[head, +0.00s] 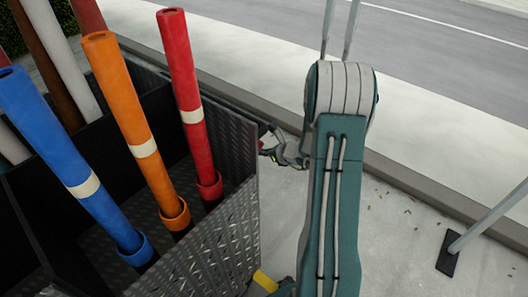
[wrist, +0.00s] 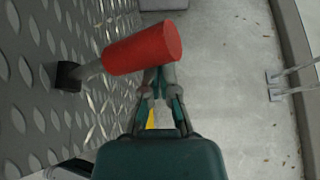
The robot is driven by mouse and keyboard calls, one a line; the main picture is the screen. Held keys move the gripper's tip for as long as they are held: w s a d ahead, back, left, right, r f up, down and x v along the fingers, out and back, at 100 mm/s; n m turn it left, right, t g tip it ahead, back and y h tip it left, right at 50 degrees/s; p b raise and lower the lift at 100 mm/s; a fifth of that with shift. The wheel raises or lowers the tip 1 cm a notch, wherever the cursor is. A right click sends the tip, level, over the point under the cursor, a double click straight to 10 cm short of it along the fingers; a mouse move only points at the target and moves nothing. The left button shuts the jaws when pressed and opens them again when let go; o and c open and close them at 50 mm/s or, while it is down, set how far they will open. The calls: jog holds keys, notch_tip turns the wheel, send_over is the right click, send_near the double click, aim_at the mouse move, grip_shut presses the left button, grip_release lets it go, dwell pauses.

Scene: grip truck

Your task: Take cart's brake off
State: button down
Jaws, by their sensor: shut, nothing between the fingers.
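In the wrist view a red cylindrical handle (wrist: 143,48) sits on a short grey rod. The rod comes out of a black mount (wrist: 68,77) on the cart's diamond-plate side wall (wrist: 42,110). My gripper (wrist: 159,73) is shut and empty, its fingertips at the lower edge of the handle's right end. I cannot tell whether they touch it. In the head view the cart (head: 222,240) stands at the left with my teal arm to its right.
The cart holds upright blue (head: 60,150), orange (head: 135,125) and red (head: 185,90) tubes. A kerb (head: 400,175) and a road lie beyond. A pole with a black foot (head: 447,250) stands at the right.

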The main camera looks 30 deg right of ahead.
notch_tip(320, 180, down, 4)
jog(key=d+r, duration=0.1)
jog(key=d, duration=0.2)
jog(key=s+r, duration=0.4)
jog(key=s, duration=0.5)
jog(key=shift+s+a, duration=0.1)
